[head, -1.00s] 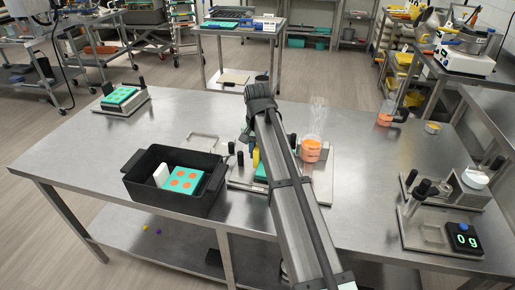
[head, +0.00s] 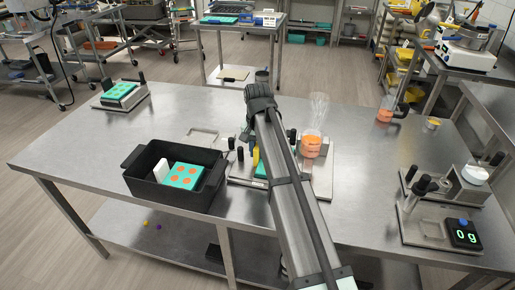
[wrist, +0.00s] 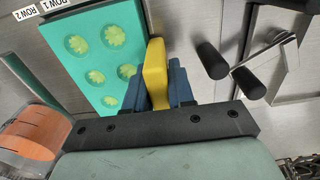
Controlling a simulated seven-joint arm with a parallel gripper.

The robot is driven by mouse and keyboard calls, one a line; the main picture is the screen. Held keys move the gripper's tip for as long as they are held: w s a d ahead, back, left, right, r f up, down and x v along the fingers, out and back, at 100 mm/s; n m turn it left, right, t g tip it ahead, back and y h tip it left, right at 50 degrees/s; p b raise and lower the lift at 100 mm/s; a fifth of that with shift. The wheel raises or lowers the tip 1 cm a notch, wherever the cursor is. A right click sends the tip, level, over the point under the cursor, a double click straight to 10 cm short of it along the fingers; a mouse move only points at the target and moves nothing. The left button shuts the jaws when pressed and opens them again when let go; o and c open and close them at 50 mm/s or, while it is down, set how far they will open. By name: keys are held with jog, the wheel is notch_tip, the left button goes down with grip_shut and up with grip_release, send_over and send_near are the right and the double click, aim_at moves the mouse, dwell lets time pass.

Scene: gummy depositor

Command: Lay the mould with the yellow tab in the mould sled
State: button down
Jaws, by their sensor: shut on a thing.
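My gripper (wrist: 157,92) is shut on the yellow tab (wrist: 155,62), which stands between its blue fingers in the wrist view. The tab's teal mould (wrist: 88,52) has several yellow-green star-like cavities and lies flat, left of the tab. In the head view my arm hides most of this mould; the yellow tab (head: 255,157) shows beside it. The mould is at the metal station plate (head: 322,190) in the table's middle.
An orange-filled beaker (head: 310,150) stands close to my arm's right; it also shows in the wrist view (wrist: 28,135). Black posts (wrist: 211,60) stand right of the tab. A black bin (head: 146,186) holds a teal mould with orange cavities (head: 183,176). A scale (head: 462,233) is at right.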

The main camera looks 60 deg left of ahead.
jog(key=shift+f, duration=0.1)
jog(key=c, duration=0.9)
grip_release()
notch_tip(320, 180, up, 14)
jog(key=shift+f, duration=0.1)
dwell(0.5)
